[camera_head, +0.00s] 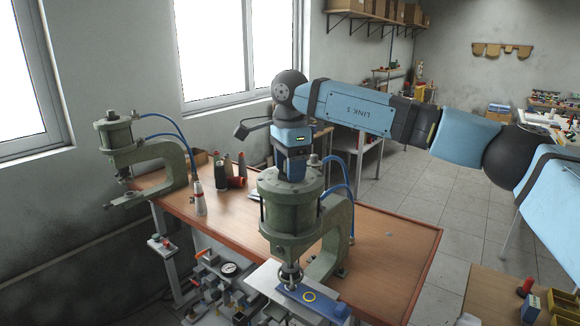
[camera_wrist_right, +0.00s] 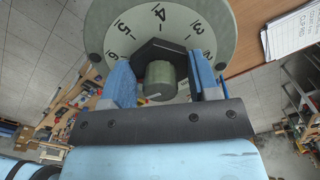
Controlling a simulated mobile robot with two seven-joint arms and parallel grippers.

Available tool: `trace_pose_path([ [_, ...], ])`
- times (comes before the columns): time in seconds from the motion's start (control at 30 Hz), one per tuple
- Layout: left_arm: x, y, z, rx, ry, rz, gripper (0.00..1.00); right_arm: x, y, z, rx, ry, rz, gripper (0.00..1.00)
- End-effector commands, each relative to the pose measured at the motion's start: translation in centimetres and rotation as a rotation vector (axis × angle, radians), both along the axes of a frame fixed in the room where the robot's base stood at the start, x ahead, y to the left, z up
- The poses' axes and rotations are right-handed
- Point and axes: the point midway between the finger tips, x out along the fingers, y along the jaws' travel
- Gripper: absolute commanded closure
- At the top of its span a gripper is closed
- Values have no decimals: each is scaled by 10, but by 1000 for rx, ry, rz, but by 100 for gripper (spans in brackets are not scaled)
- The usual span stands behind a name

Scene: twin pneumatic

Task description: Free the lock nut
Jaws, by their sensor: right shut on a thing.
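The near green pneumatic press (camera_head: 291,222) stands at the front of the wooden bench, and my right gripper (camera_head: 292,172) points straight down onto its top. In the right wrist view, the dark hexagonal lock nut (camera_wrist_right: 143,53) sits on a pale round dial (camera_wrist_right: 117,20) with numbers 3 to 6 showing. A grey-green round knob (camera_wrist_right: 160,80) stands in front of the nut's middle. The blue fingers of my right gripper (camera_wrist_right: 162,82) lie on both sides of the nut and are shut on it. Their exact contact is partly hidden. My left gripper is not in view.
A second green press (camera_head: 120,150) stands at the bench's far left. The bench's right part (camera_head: 395,250) is clear.

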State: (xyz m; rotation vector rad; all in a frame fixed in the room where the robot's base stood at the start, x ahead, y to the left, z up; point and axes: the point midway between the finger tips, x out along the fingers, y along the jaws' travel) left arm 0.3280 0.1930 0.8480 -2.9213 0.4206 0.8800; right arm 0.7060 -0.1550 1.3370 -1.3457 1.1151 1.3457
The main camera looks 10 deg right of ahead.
Motion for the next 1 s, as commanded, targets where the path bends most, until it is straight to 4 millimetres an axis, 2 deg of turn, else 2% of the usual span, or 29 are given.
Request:
trace_pose_path([
  [0.3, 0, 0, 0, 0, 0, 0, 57, 0, 0, 1, 1, -2, 4, 68],
  [0.33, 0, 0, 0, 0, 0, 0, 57, 0, 0, 1, 0, -2, 4, 40],
  [0.4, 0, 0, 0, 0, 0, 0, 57, 0, 0, 1, 0, -2, 3, 24],
  [0.43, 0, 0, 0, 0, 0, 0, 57, 0, 0, 1, 0, -1, 3, 19],
  [0.77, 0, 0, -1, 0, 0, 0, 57, 0, 0, 3, 0, -1, 2, 19],
  [0.87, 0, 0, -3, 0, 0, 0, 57, 0, 0, 12, 1, -3, 2, 19],
  [1.0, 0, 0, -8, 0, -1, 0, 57, 0, 1, 39, 3, -5, 1, 19],
])
